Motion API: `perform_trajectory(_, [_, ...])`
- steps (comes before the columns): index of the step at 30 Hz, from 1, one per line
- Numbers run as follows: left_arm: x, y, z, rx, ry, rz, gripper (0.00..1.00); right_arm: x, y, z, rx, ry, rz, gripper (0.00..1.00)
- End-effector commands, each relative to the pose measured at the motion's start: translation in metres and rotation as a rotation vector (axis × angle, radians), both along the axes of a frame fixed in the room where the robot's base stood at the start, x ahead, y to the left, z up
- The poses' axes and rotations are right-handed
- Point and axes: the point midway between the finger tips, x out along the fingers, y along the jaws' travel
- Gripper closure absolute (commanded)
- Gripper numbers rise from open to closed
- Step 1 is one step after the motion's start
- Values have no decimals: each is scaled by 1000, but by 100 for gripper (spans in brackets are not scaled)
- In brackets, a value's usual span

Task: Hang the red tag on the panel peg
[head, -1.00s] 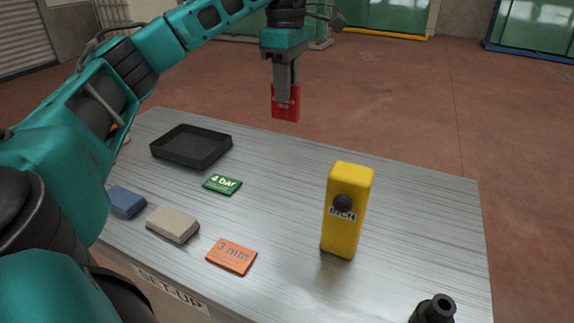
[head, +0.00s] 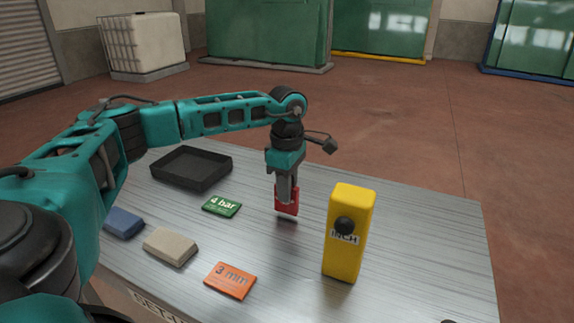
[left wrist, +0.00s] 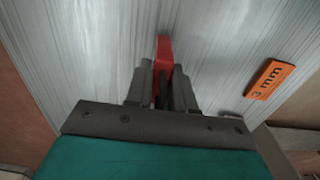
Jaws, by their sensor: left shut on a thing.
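My left gripper (head: 286,190) points down and is shut on the red tag (head: 287,208), just above the metal table top. In the left wrist view the red tag (left wrist: 164,52) shows edge-on between the fingers (left wrist: 160,80). A yellow block (head: 349,255) stands upright on the table to the right of the tag, with a dark round knob or peg (head: 344,225) and a lettered label on its front face. The tag is apart from this block. No other panel peg is clear to me. My right gripper is not in view.
The table (head: 420,240) holds a black tray (head: 192,184), a green "4 bar" tag (head: 221,206), an orange "3 mm" tag (head: 230,280), a beige block (head: 170,247) and a blue block (head: 124,223). Free table lies right of the yellow block. Green glass racks stand behind.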

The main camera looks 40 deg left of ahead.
Motion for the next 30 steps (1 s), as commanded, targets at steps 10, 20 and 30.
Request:
perform_trajectory(10, [0, 0, -10, -1, -1, -1, 100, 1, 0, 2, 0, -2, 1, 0])
perform_trajectory(20, [0, 0, -14, -1, 0, -1, 71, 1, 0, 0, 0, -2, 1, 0])
perform_trajectory(30, [0, 0, -14, 0, 0, -1, 51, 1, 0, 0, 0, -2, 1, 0])
